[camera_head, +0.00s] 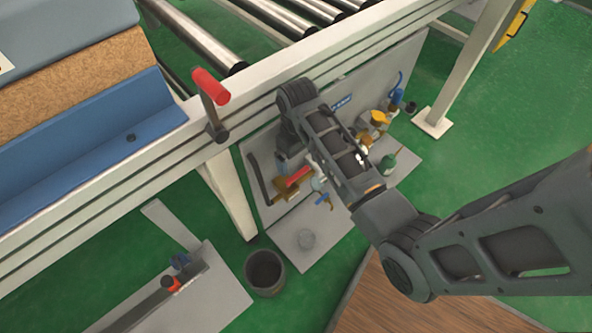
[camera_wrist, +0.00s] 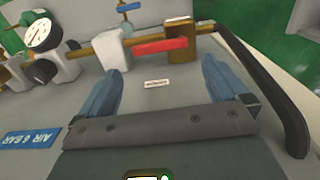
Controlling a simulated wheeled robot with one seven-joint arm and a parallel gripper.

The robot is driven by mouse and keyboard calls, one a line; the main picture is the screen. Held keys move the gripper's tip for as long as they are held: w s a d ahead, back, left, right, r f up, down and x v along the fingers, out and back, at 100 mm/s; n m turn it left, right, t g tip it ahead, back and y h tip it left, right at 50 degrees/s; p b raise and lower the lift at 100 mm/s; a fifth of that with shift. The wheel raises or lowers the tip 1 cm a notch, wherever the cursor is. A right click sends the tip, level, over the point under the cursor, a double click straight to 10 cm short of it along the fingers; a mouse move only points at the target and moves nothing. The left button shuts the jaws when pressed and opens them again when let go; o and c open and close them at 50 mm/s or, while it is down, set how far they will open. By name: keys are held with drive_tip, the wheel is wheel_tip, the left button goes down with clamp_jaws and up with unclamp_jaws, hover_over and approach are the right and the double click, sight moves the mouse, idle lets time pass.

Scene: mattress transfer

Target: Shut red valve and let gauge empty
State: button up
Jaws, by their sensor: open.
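The red valve handle (camera_wrist: 160,46) shows in the wrist view, lying roughly along the brass pipe, with its right end at a brass valve body (camera_wrist: 181,42). It also shows in the head view (camera_head: 298,176), left of my arm. My gripper (camera_wrist: 162,70) is open and empty, its two blue-grey fingers pointing at the panel. The handle is just beyond the fingertips and between them in the picture; I see no contact. A round white-faced gauge (camera_wrist: 42,34) is at the upper left of the wrist view; its reading is too small to tell.
A grey panel (camera_head: 305,243) carries the pipes, beneath a roller conveyor frame (camera_head: 270,95). A dark hose (camera_wrist: 262,90) curves right of my gripper. A blue label (camera_wrist: 30,139) is at left.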

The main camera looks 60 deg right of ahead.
sight(298, 175)
wheel_tip(298, 175, down, 7)
drive_tip(key=shift+r+b, duration=0.1)
drive_tip(key=shift+b, duration=0.65)
drive_tip(key=shift+c, duration=0.3)
drive_tip(key=c, duration=1.1)
drive_tip(key=shift+s+r+p, duration=0.1)
drive_tip(key=shift+p, duration=0.3)
drive_tip(key=shift+s+a+m+p, duration=0.35)
drive_tip(key=shift+a+m+p, duration=0.35)
drive_tip(key=shift+m+p, duration=1.9)
drive_tip(key=shift+s+a+m+p, duration=0.6)
drive_tip(key=shift+m+p, duration=1.2)
drive_tip(key=shift+m, duration=1.6)
drive_tip(key=shift+s+a+m+p, duration=0.15)
drive_tip(key=shift+a+m+p, duration=0.7)
drive_tip(key=shift+m+p, duration=1.75)
drive_tip(key=shift+m+b, duration=0.4)
drive_tip(key=shift+m, duration=0.1)
